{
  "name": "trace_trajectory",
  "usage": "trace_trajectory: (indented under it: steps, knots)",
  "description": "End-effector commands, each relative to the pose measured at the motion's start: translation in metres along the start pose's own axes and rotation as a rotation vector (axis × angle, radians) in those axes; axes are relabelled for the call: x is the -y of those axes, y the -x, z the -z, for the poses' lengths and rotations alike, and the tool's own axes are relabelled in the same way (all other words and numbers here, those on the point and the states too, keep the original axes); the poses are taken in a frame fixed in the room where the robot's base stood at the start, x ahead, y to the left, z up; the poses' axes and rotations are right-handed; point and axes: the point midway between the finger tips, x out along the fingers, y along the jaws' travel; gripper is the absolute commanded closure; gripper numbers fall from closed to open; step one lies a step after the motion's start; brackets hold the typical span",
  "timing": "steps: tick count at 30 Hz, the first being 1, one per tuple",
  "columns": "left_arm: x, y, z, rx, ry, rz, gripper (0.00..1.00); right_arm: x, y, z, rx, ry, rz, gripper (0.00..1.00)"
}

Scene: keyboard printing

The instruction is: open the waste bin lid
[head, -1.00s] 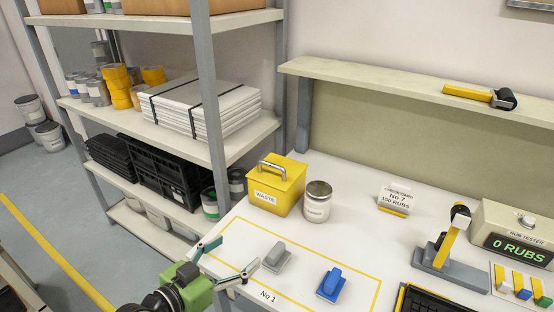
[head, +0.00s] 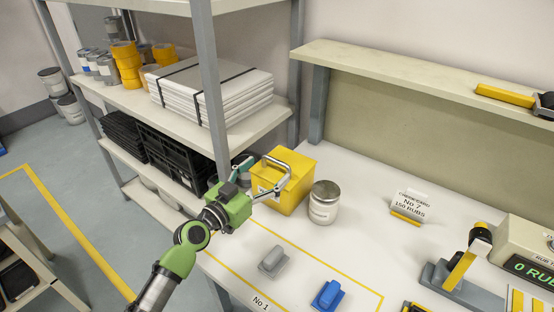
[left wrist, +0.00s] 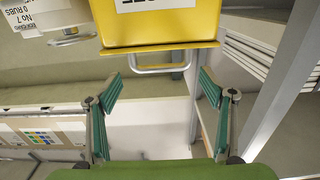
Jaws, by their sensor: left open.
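The yellow waste bin (head: 297,184) stands on the white table's left end, its lid shut and its grey handle (head: 291,163) raised on top. In the left wrist view the bin (left wrist: 170,33) appears upside down at the top, with the handle (left wrist: 160,70) below its lid edge. My left gripper (head: 268,174) is open at the left side of the bin, close to the handle. In the left wrist view the gripper's green-padded fingers (left wrist: 170,72) stand wide apart, one on each side of the handle. Contact cannot be told. My right gripper is out of view.
A metal-lidded jar (head: 323,203) stands right beside the bin. A shelf post (head: 211,90) rises behind my left gripper. A grey block (head: 272,261) and a blue block (head: 328,295) lie in front on the table. The table between the jar and the card stand (head: 408,207) is clear.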

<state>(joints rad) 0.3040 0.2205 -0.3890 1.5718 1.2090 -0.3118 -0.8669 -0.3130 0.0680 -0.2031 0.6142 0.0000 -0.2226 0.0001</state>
Motion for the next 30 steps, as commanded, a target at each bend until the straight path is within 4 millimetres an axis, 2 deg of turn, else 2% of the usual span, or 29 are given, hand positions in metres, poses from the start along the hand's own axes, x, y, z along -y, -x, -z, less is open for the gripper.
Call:
trace_trajectory:
  steps: [3,9,15,22,27,30]
  knots:
    - [0.0,-0.023,0.002,-0.002,0.002,0.0,0.25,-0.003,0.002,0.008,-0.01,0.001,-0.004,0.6]
    - [0.0,-0.046,0.0,-0.001,0.001,0.0,0.25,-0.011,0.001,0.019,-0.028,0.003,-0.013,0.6]
    - [0.0,-0.054,0.0,0.0,0.0,0.0,0.25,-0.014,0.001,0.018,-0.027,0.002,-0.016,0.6]
    - [0.0,-0.054,0.0,0.0,0.0,0.0,0.25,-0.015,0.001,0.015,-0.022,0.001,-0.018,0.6]
    - [0.0,-0.054,-0.001,0.0,0.0,-0.001,0.7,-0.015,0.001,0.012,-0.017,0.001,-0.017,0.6]
    - [-0.001,-0.054,0.0,0.001,0.001,-0.001,0.71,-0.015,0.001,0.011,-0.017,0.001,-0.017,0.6]
